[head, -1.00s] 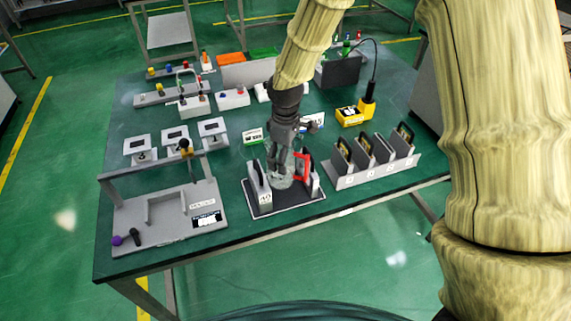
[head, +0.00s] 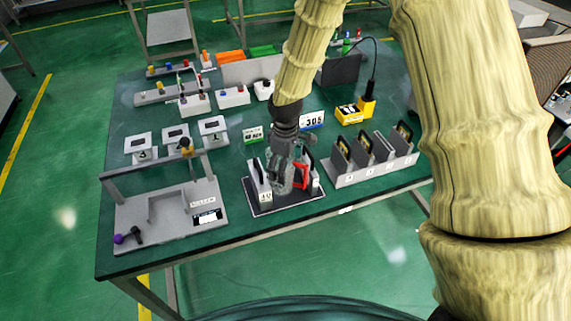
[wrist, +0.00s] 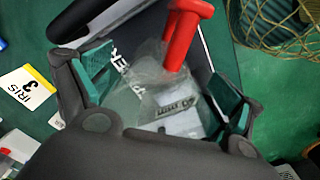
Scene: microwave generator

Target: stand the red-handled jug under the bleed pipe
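The jug is clear, with a red handle (head: 302,176). It stands at the table's front middle, on a dark base (head: 287,207) between upright grey plates; my gripper hides much of its body. My gripper (head: 283,186) is low over it. In the wrist view, the clear jug body (wrist: 150,92) lies between my two spread fingers (wrist: 160,95), and the red handle (wrist: 184,38) rises beyond. I see no clear grip on the jug. At front left is a grey station (head: 135,228) with a raised grey bar (head: 150,169), perhaps the bleed pipe; I cannot be sure.
A slotted grey rack (head: 372,165) with dark cards stands right of the jug. Small instrument stands (head: 175,139) are behind the station. A yellow device (head: 350,113) and number signs (head: 312,121) stand behind the jug. A purple-knobbed lever (head: 118,239) is at the station's front left corner.

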